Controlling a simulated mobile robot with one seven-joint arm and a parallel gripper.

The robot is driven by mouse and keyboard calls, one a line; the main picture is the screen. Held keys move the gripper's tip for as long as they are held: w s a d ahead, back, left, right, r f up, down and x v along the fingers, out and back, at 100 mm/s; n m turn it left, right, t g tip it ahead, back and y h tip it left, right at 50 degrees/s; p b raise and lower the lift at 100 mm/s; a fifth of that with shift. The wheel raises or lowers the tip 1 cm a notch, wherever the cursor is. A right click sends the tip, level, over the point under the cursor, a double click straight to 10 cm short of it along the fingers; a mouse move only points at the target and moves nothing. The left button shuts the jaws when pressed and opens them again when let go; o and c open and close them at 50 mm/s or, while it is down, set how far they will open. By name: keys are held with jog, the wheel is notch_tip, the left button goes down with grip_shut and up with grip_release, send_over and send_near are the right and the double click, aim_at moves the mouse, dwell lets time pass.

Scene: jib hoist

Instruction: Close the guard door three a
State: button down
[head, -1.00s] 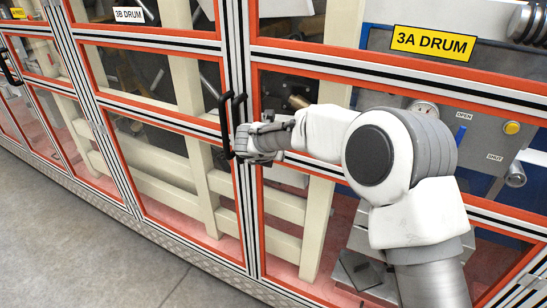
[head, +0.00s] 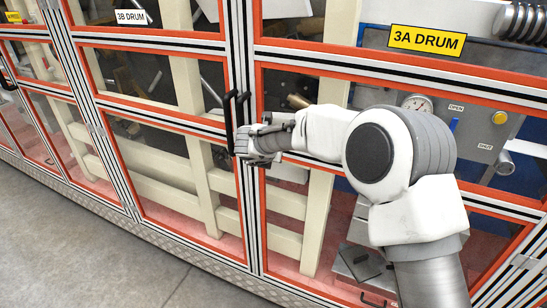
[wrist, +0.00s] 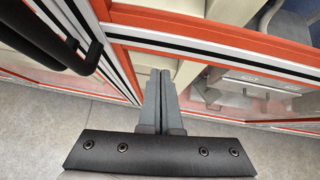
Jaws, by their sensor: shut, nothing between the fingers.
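Guard door 3A (head: 400,76) is a clear panel in an orange-red frame with black-striped rails, under a yellow "3A DRUM" label (head: 428,40). It lies roughly in line with the neighbouring post in the head view; I cannot tell if it is fully closed. A black upright bar handle (head: 229,125) stands at its left edge, with a similar bar close beside it. My gripper (head: 246,143) is shut and empty, just right of the bars. In the wrist view my gripper (wrist: 161,75) points at the door's frame, with dark bars (wrist: 60,35) to the left. Contact is unclear.
Door 3B (head: 160,40), with a white label, adjoins on the left. Cream beams (head: 190,130), a dial (head: 417,104) and a control panel (head: 495,128) are behind the panels. Open grey floor (head: 70,250) lies at the lower left.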

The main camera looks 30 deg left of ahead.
jog(key=a+v, duration=0.1)
jog(key=v, duration=0.9)
jog(key=shift+s+b, duration=0.15)
jog(key=shift+b, duration=0.3)
jog(key=w+d+r+n+t+y, duration=0.2)
jog(key=d+r+n, duration=0.1)
jog(key=r+n, duration=0.3)
jog(key=w+d+r+n+t+y, duration=0.1)
jog(key=w+d+r+n+y, duration=0.2)
jog(key=r, duration=0.5)
jog(key=s+d+r+n, duration=0.3)
jog(key=d+r+n, duration=0.1)
jog(key=d+n, duration=0.45)
jog(key=s+d+f+n+g+h, duration=0.2)
jog(key=s+d+f+n, duration=0.2)
jog(key=s+d, duration=0.4)
jog(key=s+d+f+n+g+h, duration=0.2)
jog(key=s+d+n, duration=0.5)
jog(key=d, duration=0.6)
jog(key=s+d+f+n+g+h, duration=0.2)
jog(key=s+d+f+n, duration=0.3)
jog(key=s+d, duration=0.5)
jog(key=shift+d+f+g+h, duration=0.3)
jog(key=shift+d, duration=0.4)
jog(key=shift+n, duration=0.25)
